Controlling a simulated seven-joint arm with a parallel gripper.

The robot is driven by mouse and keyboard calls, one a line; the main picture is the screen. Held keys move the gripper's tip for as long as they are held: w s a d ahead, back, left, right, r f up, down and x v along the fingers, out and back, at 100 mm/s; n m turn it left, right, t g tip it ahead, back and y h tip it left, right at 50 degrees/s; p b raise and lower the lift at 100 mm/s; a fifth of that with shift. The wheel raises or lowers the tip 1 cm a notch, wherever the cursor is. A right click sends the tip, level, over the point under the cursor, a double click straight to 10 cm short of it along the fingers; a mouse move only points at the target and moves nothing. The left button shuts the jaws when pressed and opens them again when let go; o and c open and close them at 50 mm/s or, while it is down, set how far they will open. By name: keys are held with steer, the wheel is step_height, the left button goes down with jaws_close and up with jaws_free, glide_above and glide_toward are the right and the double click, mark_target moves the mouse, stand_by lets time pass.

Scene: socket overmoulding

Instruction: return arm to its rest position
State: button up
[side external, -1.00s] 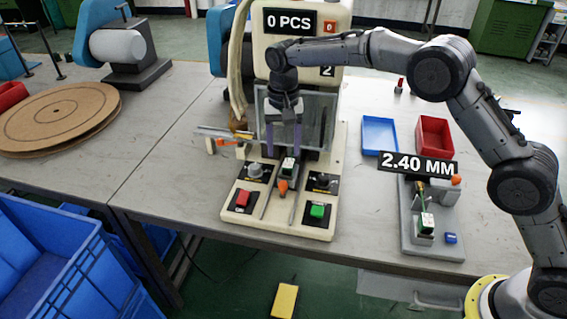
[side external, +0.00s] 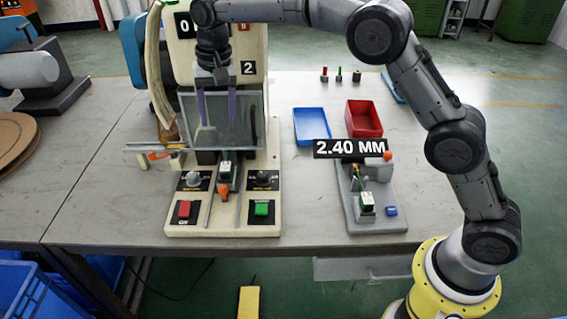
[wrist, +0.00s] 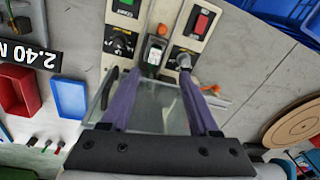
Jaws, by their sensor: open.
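My gripper (side external: 218,125) hangs in front of the cream moulding machine (side external: 262,160), beside its clear guard (side external: 255,112). Its two purple fingers are spread with nothing between them, and in the wrist view the open gripper (wrist: 158,85) also shows empty. A small black socket part (side external: 225,170) with a pale top and an orange end sits in the machine's nest below the fingertips, apart from them. It also shows in the wrist view (wrist: 155,52). My arm reaches across from its yellow-ringed base at the right.
A grey gauge fixture (side external: 390,215) with a "2.40 MM" label holds another part. Blue (side external: 312,142) and red (side external: 378,132) trays lie behind it. Red (side external: 184,210) and green (side external: 262,209) buttons are on the machine's front. Bare table lies between machine and fixture.

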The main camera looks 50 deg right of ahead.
steer(key=s+d+r+t, duration=0.2)
steer(key=s+d+r, duration=0.3)
steer(key=s+r, duration=0.4)
steer(key=s+d+r+t, duration=0.1)
steer(key=s+d+r, duration=0.55)
steer(key=s, duration=0.35)
steer(key=s+d+f+n, duration=0.1)
steer(key=s+f+n, duration=0.2)
steer(key=s+f, duration=0.3)
steer(key=s+d+f+n+t, duration=0.1)
steer(key=s+f+n, duration=0.2)
steer(key=s, duration=1)
step_height(320, 180, down, 4)
steer(key=shift+s+d+r, duration=0.2)
steer(key=shift+s+r, duration=0.05)
